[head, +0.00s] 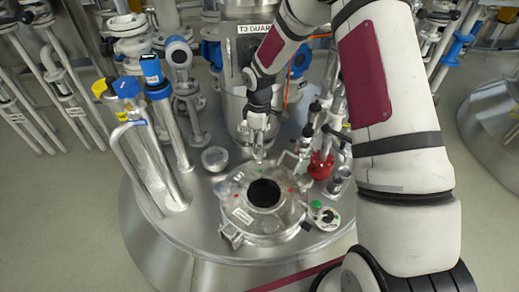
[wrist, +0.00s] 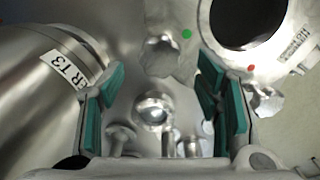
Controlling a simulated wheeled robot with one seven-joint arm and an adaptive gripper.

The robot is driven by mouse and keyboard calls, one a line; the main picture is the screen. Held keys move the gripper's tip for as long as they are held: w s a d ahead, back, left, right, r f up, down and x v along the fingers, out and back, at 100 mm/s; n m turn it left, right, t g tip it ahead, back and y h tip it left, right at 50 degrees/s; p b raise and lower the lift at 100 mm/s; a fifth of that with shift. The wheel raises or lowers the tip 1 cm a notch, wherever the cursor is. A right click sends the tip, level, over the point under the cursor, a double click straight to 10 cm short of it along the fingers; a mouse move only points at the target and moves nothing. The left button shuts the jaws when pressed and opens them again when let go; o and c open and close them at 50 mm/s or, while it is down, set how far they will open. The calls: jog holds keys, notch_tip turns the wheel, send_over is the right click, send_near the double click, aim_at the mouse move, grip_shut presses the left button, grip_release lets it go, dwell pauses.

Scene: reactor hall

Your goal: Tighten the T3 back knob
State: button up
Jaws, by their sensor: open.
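The T3 reactor's round hatch (head: 240,214) with a dark opening sits on the steel vessel top. In the wrist view, part of its rim (wrist: 200,50) shows at the upper right. A metal lobed knob (wrist: 162,55) sits at the rim near a green dot, and I take it for the back knob. My gripper (head: 258,152) points down behind the hatch. In the wrist view my gripper (wrist: 160,78) is open, with green pads on either side and the knob ahead between them. Contact cannot be told. The knob is hard to make out in the head view.
A second lobed knob (wrist: 264,103) sits by a red dot. Rounded bolt heads (wrist: 152,110) show between the fingers. A steel cylinder labelled T3 (wrist: 35,100) is close on the left. A red fitting (head: 321,165) and blue-capped pipes (head: 158,90) flank the hatch.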

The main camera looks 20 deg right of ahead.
jog(key=n+p, duration=0.1)
jog(key=n, duration=0.3)
jog(key=shift+r+p, duration=0.1)
jog(key=shift+p, duration=0.2)
notch_tip(320, 180, down, 6)
jog(key=b, duration=0.4)
